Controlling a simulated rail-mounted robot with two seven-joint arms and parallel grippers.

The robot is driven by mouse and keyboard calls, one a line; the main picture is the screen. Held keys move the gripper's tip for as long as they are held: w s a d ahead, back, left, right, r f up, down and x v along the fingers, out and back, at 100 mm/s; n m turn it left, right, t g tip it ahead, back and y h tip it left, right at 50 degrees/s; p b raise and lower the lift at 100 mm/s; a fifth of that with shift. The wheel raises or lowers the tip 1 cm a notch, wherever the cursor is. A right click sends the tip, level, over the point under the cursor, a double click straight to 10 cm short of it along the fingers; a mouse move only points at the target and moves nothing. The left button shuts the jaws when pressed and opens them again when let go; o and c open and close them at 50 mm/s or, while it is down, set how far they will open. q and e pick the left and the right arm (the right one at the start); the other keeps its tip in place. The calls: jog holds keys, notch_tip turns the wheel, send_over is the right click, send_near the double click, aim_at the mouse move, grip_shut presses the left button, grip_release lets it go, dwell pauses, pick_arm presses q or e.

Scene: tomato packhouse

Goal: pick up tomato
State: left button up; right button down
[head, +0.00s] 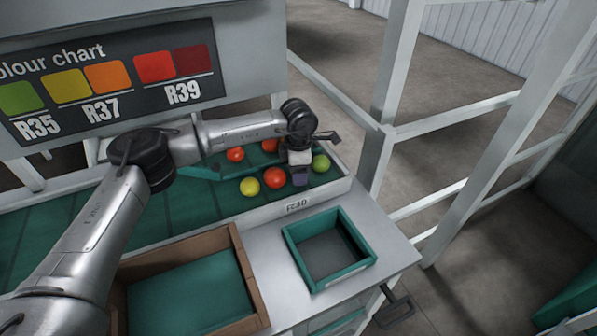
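Several tomatoes lie on the green sorting bed (140,222). A red tomato (274,177) is just left of my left gripper (300,181), and a green tomato (320,163) is just right of it. A yellow tomato (249,186) lies further left. Two more red tomatoes lie behind, one at the left (235,154) and one partly hidden by my arm (271,145). The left gripper points down low over the bed; its fingertips are too small and edge-on to show a gap. I cannot tell whether it touches a tomato. My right gripper is out of view.
A green-rimmed bin (361,262) stands empty on the grey counter, in front of the R30 label (297,206). A wooden tray (252,286) with a green base is left of it. A colour chart (110,80) stands behind; white posts (385,120) rise at the right.

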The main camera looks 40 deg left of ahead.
pick_arm(q)
jog(key=c, duration=0.4)
jog(key=shift+c, duration=0.2)
